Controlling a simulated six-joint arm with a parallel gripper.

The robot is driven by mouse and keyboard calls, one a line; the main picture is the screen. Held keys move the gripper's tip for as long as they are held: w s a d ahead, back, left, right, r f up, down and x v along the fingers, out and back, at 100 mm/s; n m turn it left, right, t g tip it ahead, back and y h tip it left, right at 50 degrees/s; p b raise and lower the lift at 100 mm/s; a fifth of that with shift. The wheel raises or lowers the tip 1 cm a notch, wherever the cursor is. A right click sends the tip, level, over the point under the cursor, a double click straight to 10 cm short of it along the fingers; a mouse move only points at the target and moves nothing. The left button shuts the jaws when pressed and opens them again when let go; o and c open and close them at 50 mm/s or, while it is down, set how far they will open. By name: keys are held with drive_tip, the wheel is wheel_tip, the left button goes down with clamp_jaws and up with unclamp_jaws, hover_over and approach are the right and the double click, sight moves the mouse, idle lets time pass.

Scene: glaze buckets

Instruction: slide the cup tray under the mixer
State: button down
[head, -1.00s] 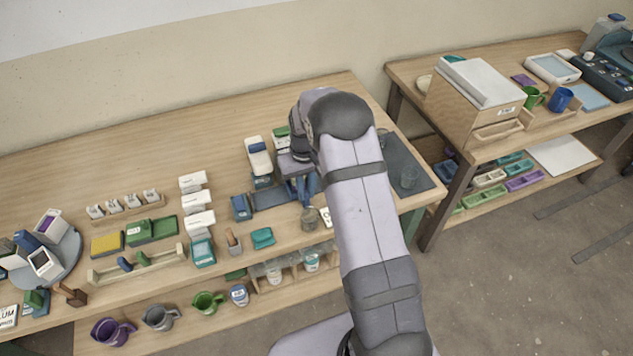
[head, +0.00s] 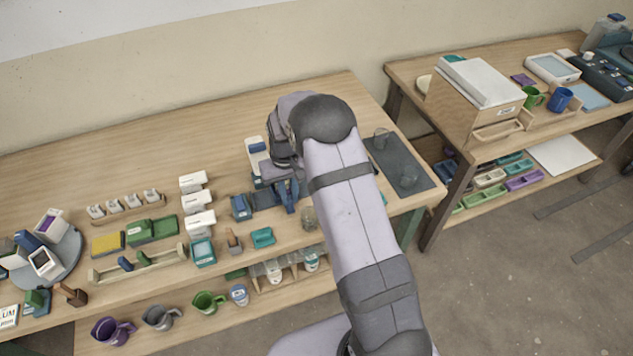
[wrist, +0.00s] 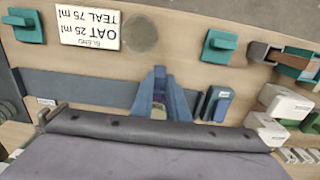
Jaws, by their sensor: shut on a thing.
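My gripper (head: 288,197) points down over a dark blue-grey strip (head: 265,198) on the workbench. In the wrist view its two blue-grey fingers (wrist: 158,97) are close together, shut on the cup tray, which they mostly hide. Only a small purple and yellowish patch shows between them. The strip (wrist: 85,88) runs to both sides of the fingers. The mixer (head: 256,150), white with a blue top, stands behind the strip, partly covered by my wrist. A small blue box (head: 241,207) stands at the strip's left end; the wrist view shows it right of the fingers (wrist: 217,104).
A clear glass (head: 309,218) stands in front of my gripper, with a teal block (head: 262,237) to its left. A written card (wrist: 88,27) lies nearby. A dark mat (head: 400,165) with glasses is at right. White boxes (head: 198,202) stand left. The bench's back is clear.

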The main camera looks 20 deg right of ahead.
drive_tip(key=shift+a, duration=0.1)
idle(0.3)
drive_tip(key=shift+a, duration=2.35)
drive_tip(key=c, duration=1.8)
unclamp_jaws()
drive_tip(key=shift+r, duration=0.1)
wheel_tip(320, 180, up, 7)
drive_tip(key=p, duration=0.5)
